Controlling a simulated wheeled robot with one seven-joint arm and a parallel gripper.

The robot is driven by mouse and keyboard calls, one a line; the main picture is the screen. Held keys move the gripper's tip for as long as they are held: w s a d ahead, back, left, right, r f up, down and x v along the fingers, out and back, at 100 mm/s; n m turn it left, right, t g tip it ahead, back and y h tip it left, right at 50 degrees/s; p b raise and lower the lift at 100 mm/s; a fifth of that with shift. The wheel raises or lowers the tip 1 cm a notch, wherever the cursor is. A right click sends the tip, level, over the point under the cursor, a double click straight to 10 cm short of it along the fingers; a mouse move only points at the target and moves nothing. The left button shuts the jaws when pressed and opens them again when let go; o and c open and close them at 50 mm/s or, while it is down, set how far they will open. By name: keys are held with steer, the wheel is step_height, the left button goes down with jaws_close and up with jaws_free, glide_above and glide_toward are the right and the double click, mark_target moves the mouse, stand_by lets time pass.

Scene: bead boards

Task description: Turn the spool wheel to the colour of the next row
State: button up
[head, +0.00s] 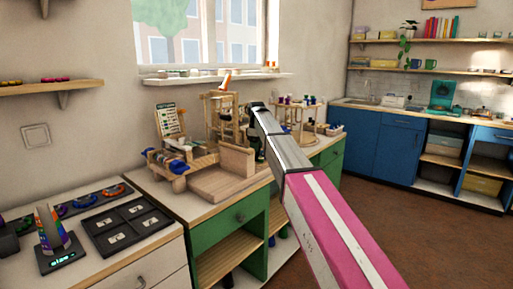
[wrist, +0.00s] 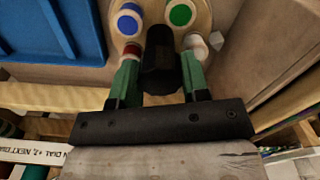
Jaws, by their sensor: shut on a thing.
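The spool wheel (wrist: 154,14) is a round wooden disc with coloured spools in the wrist view. A blue-and-white spool (wrist: 127,20), a green spool (wrist: 181,14), a red spool (wrist: 130,50) and a white spool (wrist: 196,43) show on it. My gripper (wrist: 160,70) has green fingers either side of a dark upright knob (wrist: 159,50) and is shut on it. In the head view, the wheel stand (head: 300,106) is behind my arm, and my gripper's tips are mostly hidden beside the loom. A pattern card (head: 168,120) stands at the left, too small to read.
A wooden loom frame (head: 222,118) and a wooden tray (head: 226,182) stand left of my arm on the green cabinet (head: 230,222). A blue panel (wrist: 50,30) and a paper strip with printing (wrist: 30,153) show in the wrist view. The floor at right is clear.

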steer(key=shift+m, duration=0.3)
steer(key=m, duration=0.6)
steer(key=shift+m, duration=0.4)
steer(key=m, duration=0.6)
steer(key=shift+m, duration=0.4)
steer(key=o, duration=0.9)
steer(key=shift+r, duration=0.15)
